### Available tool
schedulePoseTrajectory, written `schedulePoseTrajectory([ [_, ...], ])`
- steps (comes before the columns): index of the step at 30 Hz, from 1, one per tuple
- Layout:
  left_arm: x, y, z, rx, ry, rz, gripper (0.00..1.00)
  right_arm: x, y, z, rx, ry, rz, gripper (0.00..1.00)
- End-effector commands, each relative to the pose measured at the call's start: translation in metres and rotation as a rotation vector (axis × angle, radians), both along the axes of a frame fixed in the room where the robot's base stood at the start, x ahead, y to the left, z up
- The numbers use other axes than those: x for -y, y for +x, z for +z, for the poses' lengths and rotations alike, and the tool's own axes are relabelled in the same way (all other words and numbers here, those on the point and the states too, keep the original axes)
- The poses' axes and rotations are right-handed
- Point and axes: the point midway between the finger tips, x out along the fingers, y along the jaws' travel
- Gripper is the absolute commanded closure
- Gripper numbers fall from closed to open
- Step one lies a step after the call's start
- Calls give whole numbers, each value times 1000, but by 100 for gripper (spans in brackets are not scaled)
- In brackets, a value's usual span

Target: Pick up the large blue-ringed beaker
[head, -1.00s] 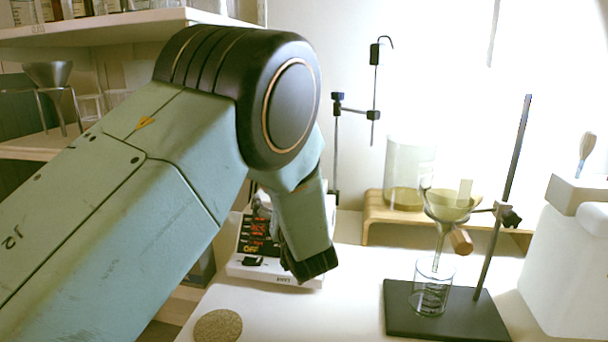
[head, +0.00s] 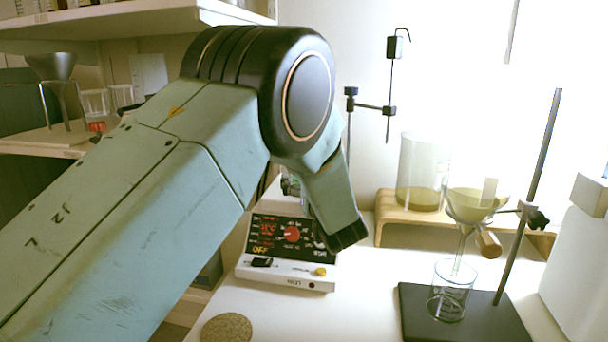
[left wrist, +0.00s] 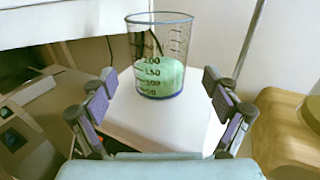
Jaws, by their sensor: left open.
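The large blue-ringed beaker (left wrist: 160,58) is clear glass with a blue rim, dark volume marks and green contents in its lower part. It stands upright on a white surface in the left wrist view. My left gripper (left wrist: 161,84) is open, with one finger at each side of the picture. The beaker is ahead of and between the fingers, apart from both. In the head view my left arm hides the beaker and most of the gripper. My right gripper is in neither view.
A white hotplate (head: 288,276) with a dark panel stands beside my arm. At right are a wooden stand (head: 386,230) with a glass cylinder and a dark-based funnel stand (head: 470,322) with a small beaker. A round cork mat (head: 227,328) lies in front.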

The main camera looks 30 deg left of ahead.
Motion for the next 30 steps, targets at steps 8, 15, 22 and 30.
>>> schedulePoseTrajectory([
  [8, -26, 29, -3, 1, -2, 0, 12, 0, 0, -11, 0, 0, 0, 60],
  [15, -29, 35, -2, -1, 0, -5, 12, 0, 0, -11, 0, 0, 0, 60],
  [22, -28, 35, -2, -1, 0, -4, 24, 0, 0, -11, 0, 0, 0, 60],
  [30, -28, 35, -2, -1, 1, -4, 46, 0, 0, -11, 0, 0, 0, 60],
])
